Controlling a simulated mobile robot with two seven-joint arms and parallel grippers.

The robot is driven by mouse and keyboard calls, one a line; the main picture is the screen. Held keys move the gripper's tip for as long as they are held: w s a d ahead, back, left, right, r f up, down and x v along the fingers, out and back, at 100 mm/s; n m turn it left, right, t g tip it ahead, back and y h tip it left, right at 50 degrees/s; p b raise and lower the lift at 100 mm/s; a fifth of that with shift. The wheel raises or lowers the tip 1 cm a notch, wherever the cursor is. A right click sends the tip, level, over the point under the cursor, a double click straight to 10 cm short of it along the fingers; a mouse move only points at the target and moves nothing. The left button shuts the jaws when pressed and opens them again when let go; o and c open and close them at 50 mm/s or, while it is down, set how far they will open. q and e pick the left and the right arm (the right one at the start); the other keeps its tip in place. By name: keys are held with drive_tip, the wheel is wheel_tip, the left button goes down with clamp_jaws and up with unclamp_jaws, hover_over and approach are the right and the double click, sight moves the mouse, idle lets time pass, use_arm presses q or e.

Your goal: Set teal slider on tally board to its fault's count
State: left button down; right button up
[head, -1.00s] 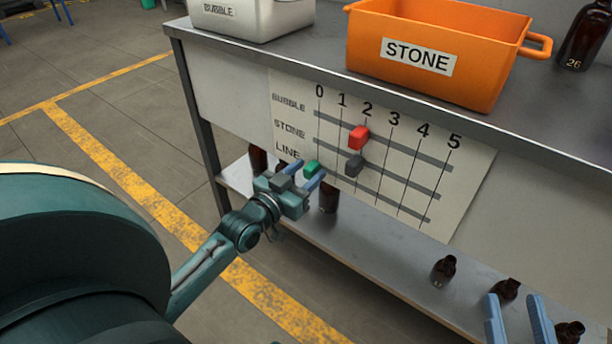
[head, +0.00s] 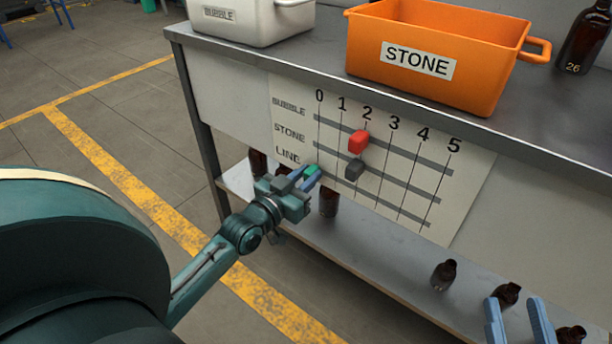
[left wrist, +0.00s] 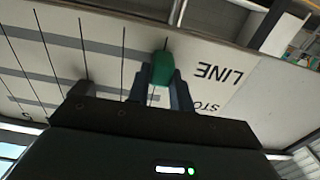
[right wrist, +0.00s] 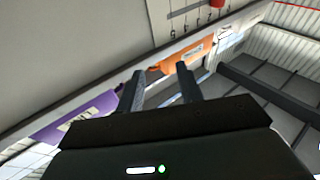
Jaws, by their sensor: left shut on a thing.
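The teal slider (head: 312,170) sits at the left end of the LINE track on the tally board (head: 465,195), by the 0 line. My left gripper (head: 306,176) is shut on it from the front; in the left wrist view the slider (left wrist: 162,70) is between the two fingertips. The red slider (head: 358,141) is on the BUBBLE track and the dark grey slider (head: 354,169) on the STONE track, both near 2. My right gripper (head: 518,312) is open and empty at the lower right; its parted fingers also show in the right wrist view (right wrist: 160,88).
Above the board, the bench top holds the orange STONE bin (head: 420,85), the white BUBBLE bin (head: 255,25) and an amber bottle marked 26 (head: 584,42). Several amber bottles, one here (head: 444,275), stand on the lower shelf (head: 375,260). The right wrist view also shows a purple bin (right wrist: 78,118).

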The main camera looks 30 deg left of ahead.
sight(336, 176)
use_arm(q)
drive_tip(key=shift+d, duration=0.1)
use_arm(e)
drive_tip(key=shift+r, duration=0.15)
